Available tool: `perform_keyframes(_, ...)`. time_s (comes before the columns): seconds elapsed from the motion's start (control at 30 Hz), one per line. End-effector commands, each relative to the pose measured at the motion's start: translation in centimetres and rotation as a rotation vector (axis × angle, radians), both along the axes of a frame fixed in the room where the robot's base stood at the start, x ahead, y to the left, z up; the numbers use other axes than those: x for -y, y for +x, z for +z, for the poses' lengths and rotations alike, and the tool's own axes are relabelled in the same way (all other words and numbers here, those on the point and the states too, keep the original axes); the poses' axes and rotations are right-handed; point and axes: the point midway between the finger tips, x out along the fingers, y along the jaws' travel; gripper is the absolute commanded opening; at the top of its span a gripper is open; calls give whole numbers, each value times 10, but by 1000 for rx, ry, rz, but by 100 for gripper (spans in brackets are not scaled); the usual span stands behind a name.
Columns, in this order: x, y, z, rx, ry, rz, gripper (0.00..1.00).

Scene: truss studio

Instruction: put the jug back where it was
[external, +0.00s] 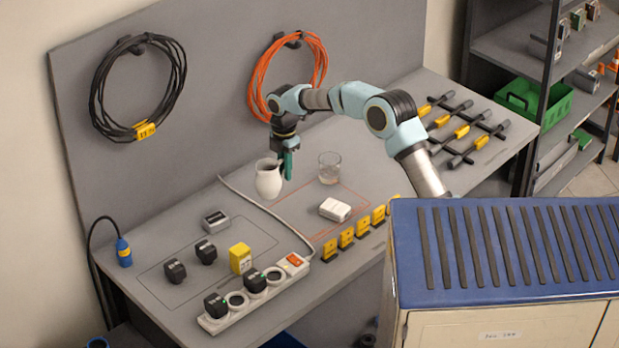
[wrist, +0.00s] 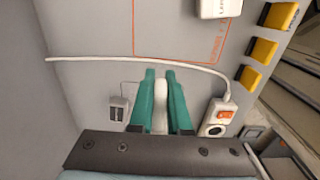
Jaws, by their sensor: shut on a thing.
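A white jug (external: 268,179) is upright at my gripper (external: 287,166), over the back middle of the grey bench. My gripper points down with its green fingers at the jug's right side. In the wrist view the fingers (wrist: 160,100) are shut on a narrow white part of the jug (wrist: 160,92), apparently its handle. Most of the jug's body is hidden there. I cannot tell whether its base touches the bench. A red outline (external: 367,196) is marked on the bench to the right of the jug.
A glass (external: 329,167) stands right of the jug, within the outline. A white charger (external: 335,209) lies near the outline's front. A pale cable (external: 235,188) runs past the jug to a power strip (external: 255,293). Yellow tags (external: 347,238) line the front edge.

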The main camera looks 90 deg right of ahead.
Motion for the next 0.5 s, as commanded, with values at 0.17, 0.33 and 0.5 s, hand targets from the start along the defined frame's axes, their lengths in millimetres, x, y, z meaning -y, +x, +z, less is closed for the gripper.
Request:
perform_keyframes(0.17, 0, 0, -18, -1, 1, 0, 0)
perform_keyframes(0.33, -1, 0, -48, -1, 2, 1, 0)
perform_keyframes(0.5, 0, 0, -68, 1, -1, 0, 0)
